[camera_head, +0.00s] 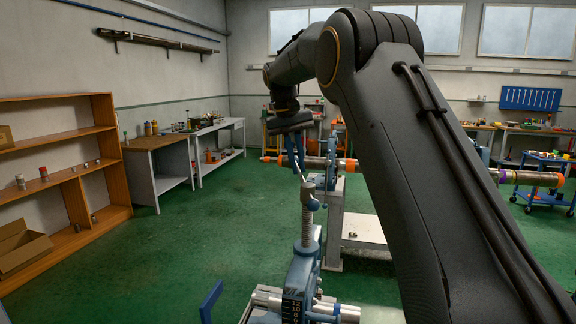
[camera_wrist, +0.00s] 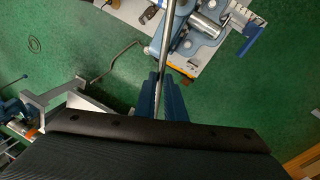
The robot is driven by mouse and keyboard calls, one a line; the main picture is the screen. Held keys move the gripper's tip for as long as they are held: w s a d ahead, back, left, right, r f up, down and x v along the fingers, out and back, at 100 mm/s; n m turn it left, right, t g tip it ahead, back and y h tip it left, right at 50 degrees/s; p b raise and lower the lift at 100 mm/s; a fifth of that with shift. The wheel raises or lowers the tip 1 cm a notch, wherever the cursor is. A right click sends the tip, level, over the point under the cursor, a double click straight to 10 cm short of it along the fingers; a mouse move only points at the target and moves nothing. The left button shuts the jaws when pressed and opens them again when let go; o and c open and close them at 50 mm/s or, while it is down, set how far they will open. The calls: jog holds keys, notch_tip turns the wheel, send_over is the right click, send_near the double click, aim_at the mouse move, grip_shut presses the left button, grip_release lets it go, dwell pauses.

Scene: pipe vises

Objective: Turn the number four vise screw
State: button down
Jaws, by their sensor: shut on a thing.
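A blue vise (camera_head: 300,272) stands in the foreground of the head view, with an upright threaded screw (camera_head: 307,226) and a thin metal handle bar (camera_head: 303,176) at its top. My gripper (camera_head: 297,158) is above the vise, its blue fingers pointing down. In the wrist view my gripper (camera_wrist: 161,78) is shut on the handle bar (camera_wrist: 170,48), which runs between the fingers toward the top edge. Part of the vise (camera_wrist: 182,20) shows there too. I cannot read a number four on it. My arm hides the area to its right in the head view.
A wooden shelf (camera_head: 62,180) and a workbench (camera_head: 160,142) stand at left. A blue cart (camera_head: 545,182) is at right. The green floor (camera_head: 190,240) at left is clear.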

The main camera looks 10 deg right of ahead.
jog(key=c, duration=2.5)
grip_release()
jog(key=shift+s+d+r, duration=0.1)
jog(key=shift+d+r, duration=0.2)
jog(key=shift+r, duration=0.1)
jog(key=o, duration=0.7)
jog(key=shift+f, duration=0.25)
jog(key=shift+r, duration=0.1)
jog(key=shift+a+r+b, duration=0.25)
jog(key=shift+r+b, duration=0.2)
jog(key=shift+r, duration=0.8)
jog(key=shift+a+r+b, duration=0.3)
jog(key=shift+r+b, duration=0.15)
jog(key=shift+r, duration=0.8)
jog(key=shift+a+r+b, duration=0.25)
jog(key=shift+r+b, duration=0.2)
jog(key=shift+r, duration=0.8)
